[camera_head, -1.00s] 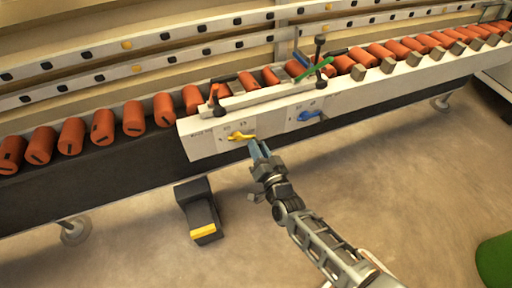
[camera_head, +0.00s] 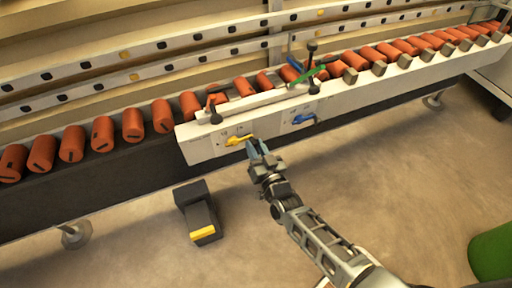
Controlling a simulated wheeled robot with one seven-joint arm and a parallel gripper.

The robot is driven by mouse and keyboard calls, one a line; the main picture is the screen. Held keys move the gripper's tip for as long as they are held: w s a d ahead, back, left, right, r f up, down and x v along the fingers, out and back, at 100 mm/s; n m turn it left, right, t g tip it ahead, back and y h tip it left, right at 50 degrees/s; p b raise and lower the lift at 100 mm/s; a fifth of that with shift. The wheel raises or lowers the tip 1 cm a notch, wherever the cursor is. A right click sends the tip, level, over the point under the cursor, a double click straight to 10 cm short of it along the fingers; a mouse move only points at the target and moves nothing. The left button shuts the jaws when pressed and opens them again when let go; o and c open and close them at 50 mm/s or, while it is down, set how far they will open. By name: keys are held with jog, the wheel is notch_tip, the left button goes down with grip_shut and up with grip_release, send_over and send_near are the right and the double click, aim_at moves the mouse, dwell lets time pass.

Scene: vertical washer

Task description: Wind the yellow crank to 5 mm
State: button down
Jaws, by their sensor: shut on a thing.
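The yellow crank (camera_head: 237,140) is on the front face of the white machine panel (camera_head: 205,146), left of the blue crank. My gripper (camera_head: 253,144) comes from below right, with its blue-grey fingertips at the right end of the yellow crank. It is shut on the crank's end, though the fingers partly hide the contact. The small marks above the crank are too small to read, so I cannot tell its setting in mm.
A blue crank (camera_head: 304,119) sits to the right on the same panel. Black-knobbed levers (camera_head: 312,48) and a green bar (camera_head: 307,75) rise above it. Orange rollers (camera_head: 133,122) line the conveyor. A black pedal box (camera_head: 197,212) stands on the floor.

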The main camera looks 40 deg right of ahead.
jog(key=c, duration=0.9)
grip_release()
jog(key=v, duration=0.8)
jog(key=shift+p, duration=0.4)
jog(key=s+a+r+n+y+p, duration=0.1)
jog(key=s+a+r+y+p, duration=0.15)
jog(key=s+r, duration=0.5)
jog(key=s+a+r+n+y+p, duration=0.1)
jog(key=s+a+r+n+p, duration=0.2)
jog(key=s+r, duration=0.45)
jog(key=s+a+r+n+g+y+p, duration=0.1)
jog(key=s+r+p, duration=0.1)
jog(key=s+r, duration=0.4)
jog(key=s+a+r+n+g+y+p, duration=0.1)
jog(key=s+r+p, duration=0.2)
jog(key=s+r, duration=0.4)
notch_tip(320, 180, up, 8)
jog(key=shift+s+r+p, duration=0.15)
jog(key=shift+s+p, duration=0.15)
jog(key=shift+s, duration=0.05)
